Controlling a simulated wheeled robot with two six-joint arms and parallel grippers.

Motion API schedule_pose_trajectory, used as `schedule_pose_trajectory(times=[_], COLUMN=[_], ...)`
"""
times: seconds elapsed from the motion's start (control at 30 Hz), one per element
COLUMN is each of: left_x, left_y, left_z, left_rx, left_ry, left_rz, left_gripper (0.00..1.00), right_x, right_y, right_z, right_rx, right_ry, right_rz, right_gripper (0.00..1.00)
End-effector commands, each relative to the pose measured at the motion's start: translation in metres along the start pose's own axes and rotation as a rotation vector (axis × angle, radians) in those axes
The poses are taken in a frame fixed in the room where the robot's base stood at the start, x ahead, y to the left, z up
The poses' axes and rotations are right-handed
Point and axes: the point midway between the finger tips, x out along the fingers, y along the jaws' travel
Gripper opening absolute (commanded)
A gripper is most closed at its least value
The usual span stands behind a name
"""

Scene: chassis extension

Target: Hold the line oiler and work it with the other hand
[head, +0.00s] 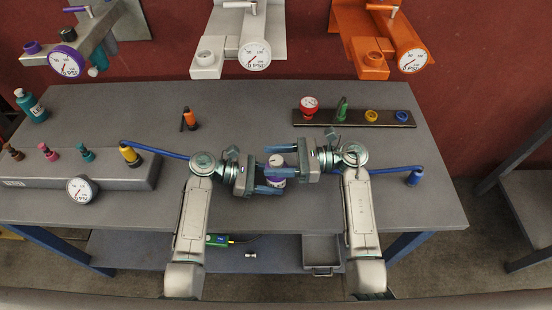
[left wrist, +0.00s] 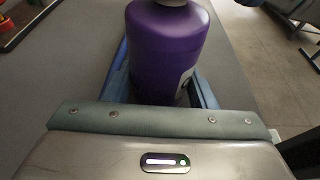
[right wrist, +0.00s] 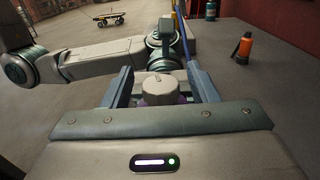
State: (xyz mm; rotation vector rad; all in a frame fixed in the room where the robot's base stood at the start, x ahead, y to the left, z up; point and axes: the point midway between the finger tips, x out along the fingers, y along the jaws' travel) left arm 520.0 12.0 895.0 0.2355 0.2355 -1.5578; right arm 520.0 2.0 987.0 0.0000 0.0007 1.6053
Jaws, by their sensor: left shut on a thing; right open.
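The line oiler is a purple bottle with a pale grey cap (head: 277,160), upright above the middle of the table. My left gripper (head: 272,182) is shut on its purple body, which fills the left wrist view (left wrist: 166,45). My right gripper (head: 277,159) is open, with its fingers on either side of the cap. In the right wrist view the grey cap (right wrist: 159,90) sits between the right fingers, with gaps at both sides. Part of the oiler's body is hidden by the fingers.
The grey table (head: 240,110) has a black strip (head: 325,118) with small coloured parts at the back right. A manifold block (head: 110,175) with a gauge stands at left. An orange bottle (head: 190,118) and teal bottle (head: 30,105) stand behind. Wall-mounted units (head: 232,45) hang above.

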Motion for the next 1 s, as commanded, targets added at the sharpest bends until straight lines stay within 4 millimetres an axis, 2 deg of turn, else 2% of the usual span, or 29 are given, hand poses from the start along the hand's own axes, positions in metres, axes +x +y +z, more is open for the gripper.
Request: schedule_pose_trajectory(times=[0.13,0.3,0.37,0.57,0.8,1.0], left_x=[0.0001,0.0001,0.0001,0.0001,0.0002,0.0003], left_y=[-0.0001,-0.0001,-0.0001,0.0,0.0,-0.0001], left_z=[-0.0001,-0.0001,-0.0001,-0.0001,0.0002,0.0002], left_rx=[0.0,0.0,0.0,0.0,0.0,0.0], left_ry=[0.0,0.0,0.0,0.0,-0.001,-0.001], left_rz=[0.0,0.0,0.0,0.0,0.0,0.0], left_gripper=[0.39,0.39,0.39,0.39,0.39,0.39], right_x=[-0.0002,-0.0003,-0.0003,0.0002,0.0005,0.0001], right_y=[0.0001,0.0001,0.0001,-0.001,-0.0018,-0.0004], right_z=[-0.0002,-0.0002,-0.0002,-0.0003,0.0004,-0.0005], right_rx=[0.0,0.0,0.0,0.001,0.001,0.002], right_ry=[0.0,0.0,0.0,0.001,0.0,0.0], right_rz=[0.0,0.0,0.0,0.052,0.278,0.386], right_gripper=[0.51,0.18,0.09,0.08,0.08,0.08])
